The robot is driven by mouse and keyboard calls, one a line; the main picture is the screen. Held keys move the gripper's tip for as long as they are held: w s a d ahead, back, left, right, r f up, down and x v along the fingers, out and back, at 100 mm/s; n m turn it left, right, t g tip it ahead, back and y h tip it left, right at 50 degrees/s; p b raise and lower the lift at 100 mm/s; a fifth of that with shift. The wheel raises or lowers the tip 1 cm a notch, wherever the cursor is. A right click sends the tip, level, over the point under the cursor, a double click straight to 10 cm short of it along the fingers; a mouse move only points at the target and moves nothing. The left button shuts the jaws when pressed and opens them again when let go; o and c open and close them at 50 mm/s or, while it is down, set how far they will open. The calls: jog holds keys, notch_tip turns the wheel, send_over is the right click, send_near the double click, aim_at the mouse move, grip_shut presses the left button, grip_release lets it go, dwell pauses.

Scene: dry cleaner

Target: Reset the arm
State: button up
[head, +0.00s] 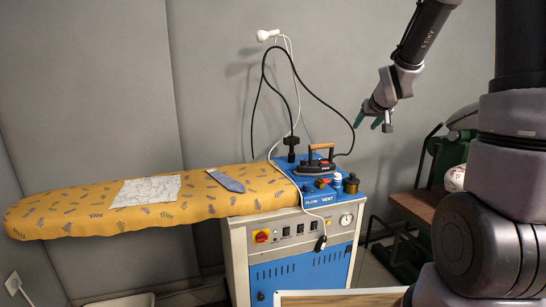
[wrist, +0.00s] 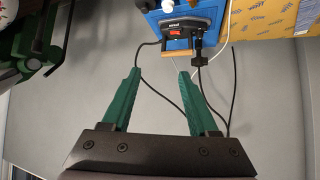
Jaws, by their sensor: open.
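My gripper (head: 368,122) is raised in the air at the upper right of the head view, in front of the grey wall. Its green fingers are apart and empty in the wrist view (wrist: 158,70). The iron (head: 318,160) with a wooden handle rests on the blue top of the steam station (head: 290,245), below and left of my gripper. The iron also shows beyond the fingertips in the wrist view (wrist: 177,30). Nothing touches the fingers, as far as I can see.
A yellow patterned ironing board (head: 75,212) extends left, bearing a white cloth (head: 147,191) and a blue-grey piece (head: 226,181). Black cables (head: 262,85) loop above the station, left of my gripper. A wooden bench (head: 415,203) with green machinery stands at right.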

jog(key=s+a+r+m+g, duration=0.1)
jog(key=s+r, duration=0.3)
jog(key=s, duration=0.6)
jog(key=s+a+r+m+g+y, duration=0.1)
jog(key=s+r, duration=0.3)
jog(key=s, duration=0.6)
jog(key=s+a+r+m+g+y, duration=0.1)
jog(key=s+a+r, duration=0.2)
jog(key=s, duration=0.8)
jog(key=shift+a+r, duration=0.3)
jog(key=shift+r, duration=0.1)
